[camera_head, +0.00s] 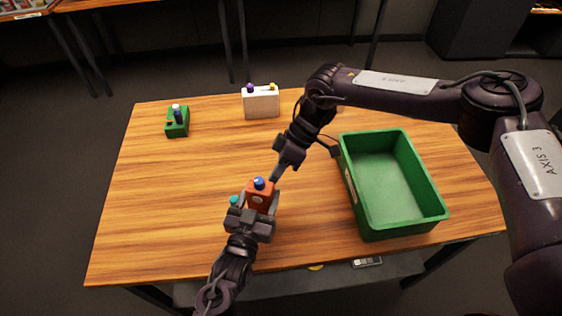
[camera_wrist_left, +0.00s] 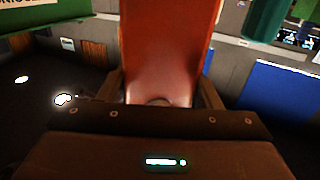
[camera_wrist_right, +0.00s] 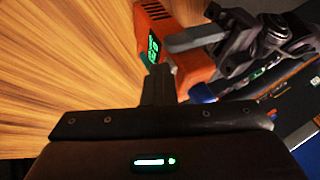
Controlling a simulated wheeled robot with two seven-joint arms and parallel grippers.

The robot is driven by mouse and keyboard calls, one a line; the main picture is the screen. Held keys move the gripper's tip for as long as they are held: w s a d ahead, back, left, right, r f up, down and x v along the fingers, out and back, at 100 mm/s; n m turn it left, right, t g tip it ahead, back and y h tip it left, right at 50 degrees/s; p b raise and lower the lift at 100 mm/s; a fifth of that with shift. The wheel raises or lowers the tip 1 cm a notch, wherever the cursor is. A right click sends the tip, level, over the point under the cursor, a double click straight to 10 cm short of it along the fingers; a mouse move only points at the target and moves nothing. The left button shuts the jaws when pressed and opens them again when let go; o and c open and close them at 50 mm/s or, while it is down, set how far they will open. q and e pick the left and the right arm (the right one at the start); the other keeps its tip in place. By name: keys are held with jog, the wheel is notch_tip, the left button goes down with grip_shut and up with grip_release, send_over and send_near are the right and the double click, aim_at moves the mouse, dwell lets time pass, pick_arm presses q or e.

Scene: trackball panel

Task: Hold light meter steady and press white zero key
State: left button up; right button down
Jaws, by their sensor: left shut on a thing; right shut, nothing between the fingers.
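The orange device (camera_head: 258,190), which I take to be the light meter, has a blue knob (camera_head: 258,183) on top and a pale round spot on its face. A small teal part (camera_head: 233,201) shows at its left. My left gripper (camera_head: 259,202) is shut on its sides; its orange body (camera_wrist_left: 168,45) fills the middle of the left wrist view. My right gripper (camera_head: 274,179) is shut and empty, its tips close to the device's far side. In the right wrist view, the device (camera_wrist_right: 190,66) shows a lit green display and dark slots. I cannot make out a white key on it.
A green box with white and dark blue knobs (camera_head: 177,121) stands at the back left of the wooden table (camera_head: 190,190). A white box (camera_head: 261,104) with purple and yellow knobs stands at the back. An empty green bin (camera_head: 395,185) is at the right.

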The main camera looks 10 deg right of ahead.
pick_arm(q)
jog(key=shift+w, duration=0.1)
pick_arm(e)
jog(key=w+d+r, duration=0.6)
jog(key=r, duration=0.2)
jog(key=shift+w+d, duration=0.35)
jog(key=shift+d, duration=0.05)
dwell(0.4)
jog(key=a+r+v, duration=0.1)
jog(key=v, duration=0.9)
jog(key=shift+s+r, duration=0.2)
jog(key=shift+s, duration=0.1)
dwell(0.3)
jog(key=shift+a, duration=0.1)
pick_arm(q)
jog(key=o, duration=1.2)
jog(key=shift+c, duration=0.2)
